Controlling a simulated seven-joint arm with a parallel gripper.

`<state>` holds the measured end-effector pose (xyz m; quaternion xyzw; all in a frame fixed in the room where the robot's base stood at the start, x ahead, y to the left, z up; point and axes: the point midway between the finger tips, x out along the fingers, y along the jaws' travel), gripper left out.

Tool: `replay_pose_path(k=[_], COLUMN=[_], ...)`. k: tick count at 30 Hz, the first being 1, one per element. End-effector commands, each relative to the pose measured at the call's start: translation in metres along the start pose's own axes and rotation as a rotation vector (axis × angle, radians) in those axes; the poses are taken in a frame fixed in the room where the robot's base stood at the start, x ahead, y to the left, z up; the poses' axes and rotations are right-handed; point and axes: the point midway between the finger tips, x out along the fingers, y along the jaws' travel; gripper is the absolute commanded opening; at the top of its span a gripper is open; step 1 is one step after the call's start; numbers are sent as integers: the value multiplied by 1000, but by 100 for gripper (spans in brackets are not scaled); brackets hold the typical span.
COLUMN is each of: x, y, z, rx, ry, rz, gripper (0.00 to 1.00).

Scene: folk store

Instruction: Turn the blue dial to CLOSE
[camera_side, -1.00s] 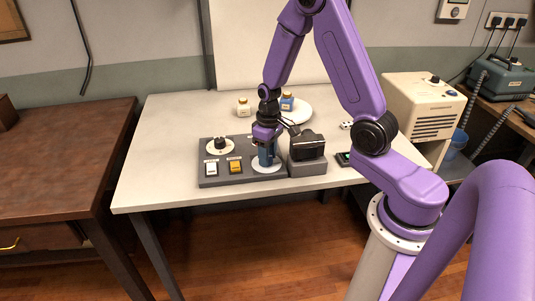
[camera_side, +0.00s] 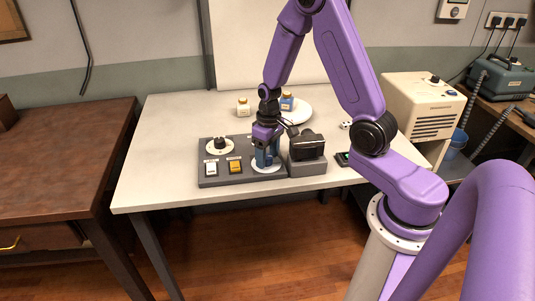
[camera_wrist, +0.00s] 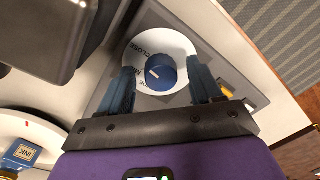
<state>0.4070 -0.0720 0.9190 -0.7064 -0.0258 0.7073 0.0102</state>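The blue dial (camera_wrist: 163,74) sits on a round white plate (camera_wrist: 178,43) set in a grey panel. Its short white mark lies on the upper-left part of its top in the wrist view. The word CLOSE is printed on the plate along its upper left; other lettering at the left is partly hidden by a finger. My gripper (camera_wrist: 160,66) is open, with one blue finger on each side of the dial and a gap visible on both sides. In the side view my gripper (camera_side: 267,157) points down over the plate and hides the dial.
The panel (camera_side: 205,181) also holds a black knob (camera_side: 219,143), a white switch (camera_side: 211,168) and a yellow switch (camera_side: 235,166). A black device (camera_side: 307,147) stands close at the right. Two small bottles are behind, one on a white plate (camera_side: 302,113). The table's left side is clear.

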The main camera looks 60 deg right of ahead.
Motion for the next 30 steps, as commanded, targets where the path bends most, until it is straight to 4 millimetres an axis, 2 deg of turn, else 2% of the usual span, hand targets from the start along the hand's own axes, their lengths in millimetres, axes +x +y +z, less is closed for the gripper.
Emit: replay_pose_path(k=[5,11,20,30], x=[-2,-22,-74,-141], y=[0,0,0,0], z=[-1,-2,-2,-1], rx=[-1,-3,-1,0], ry=[2,6,8,7], rz=[0,1,1,2], gripper=[65,65,65,65])
